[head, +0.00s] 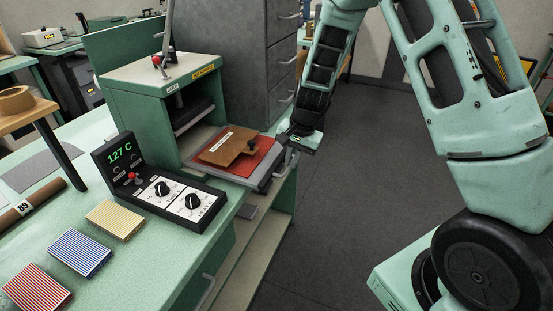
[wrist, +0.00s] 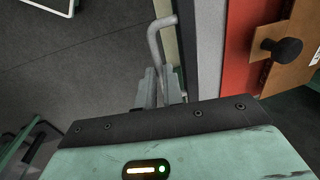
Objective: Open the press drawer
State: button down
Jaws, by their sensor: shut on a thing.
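The green press (head: 165,85) stands on the bench in the head view. Its drawer (head: 222,174) sticks out from under the press opening, with a red pad (head: 262,160) and a brown board with a black knob (head: 232,146) lying on it. My gripper (head: 287,152) is at the drawer's front edge. In the wrist view, the pale bar handle (wrist: 152,42) runs down between my gripper's fingers (wrist: 160,88), which are shut on it. The lower part of the handle is hidden by the fingers and gripper body.
A control box (head: 155,185) reading 127 C stands left of the drawer. Several striped swatches (head: 78,252) lie on the green bench. A grey cabinet (head: 250,60) stands behind the press. The dark floor (head: 330,220) to the right is clear.

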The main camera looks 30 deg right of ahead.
jog(key=shift+s+d, duration=0.5)
jog(key=shift+s, duration=0.1)
jog(key=c, duration=1.5)
grip_release()
jog(key=shift+r, duration=0.15)
jog(key=s+r, duration=0.1)
jog(key=r, duration=0.4)
jog(key=d+r, duration=0.1)
jog(key=r, duration=0.5)
jog(key=s+d+r, duration=0.1)
jog(key=r, duration=0.5)
jog(key=shift+s+b, duration=0.3)
jog(key=shift+f, duration=0.1)
